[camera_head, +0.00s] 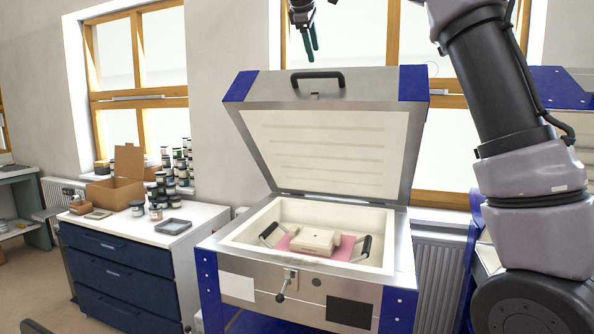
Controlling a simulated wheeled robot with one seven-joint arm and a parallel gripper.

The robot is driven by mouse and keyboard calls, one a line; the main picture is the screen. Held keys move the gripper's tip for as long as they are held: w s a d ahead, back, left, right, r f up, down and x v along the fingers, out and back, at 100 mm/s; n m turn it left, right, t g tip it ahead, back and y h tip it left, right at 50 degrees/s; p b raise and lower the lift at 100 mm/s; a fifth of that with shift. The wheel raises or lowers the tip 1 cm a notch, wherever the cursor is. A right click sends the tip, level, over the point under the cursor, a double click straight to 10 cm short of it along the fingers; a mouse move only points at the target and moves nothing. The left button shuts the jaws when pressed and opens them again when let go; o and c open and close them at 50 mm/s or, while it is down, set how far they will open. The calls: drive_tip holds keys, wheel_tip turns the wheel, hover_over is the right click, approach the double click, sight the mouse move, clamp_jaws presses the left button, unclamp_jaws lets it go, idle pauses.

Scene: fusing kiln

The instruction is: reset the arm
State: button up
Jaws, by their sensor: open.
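My gripper (311,40) shows at the top edge of the head view, with green fingertips pointing down. It is open and empty, in front of the window and above the raised kiln lid. My arm rises on the right side and leaves the picture at the top, so its middle part is hidden. The kiln (405,262) stands open below, its lid (325,155) tilted up and back with a black handle (318,77) near its top edge. In the chamber a cream block-like piece (316,239) lies on a pink sheet (345,248), with a dark handle on either side.
A white-topped cabinet (122,228) with blue drawers stands at the left, bearing a cardboard box (115,190), several jars (160,188) and a grey tray (173,226). A radiator (437,275) is right of the kiln. Open floor shows at far left.

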drive_tip(key=s+d+f+m+g+y, duration=0.1)
drive_tip(key=s+d+f+m, duration=0.3)
drive_tip(key=s+d, duration=0.35)
drive_tip(key=s+d+f+m+g+y, duration=0.1)
drive_tip(key=s+d+f+m, duration=0.2)
drive_tip(key=s+d, duration=0.45)
drive_tip(key=s+d+f+m+y, duration=0.3)
drive_tip(key=s+f+m, duration=0.8)
drive_tip(key=s+f, duration=0.7)
drive_tip(key=shift+s+d+t, duration=0.4)
drive_tip(key=shift+s+d, duration=0.25)
drive_tip(key=shift+s, duration=0.4)
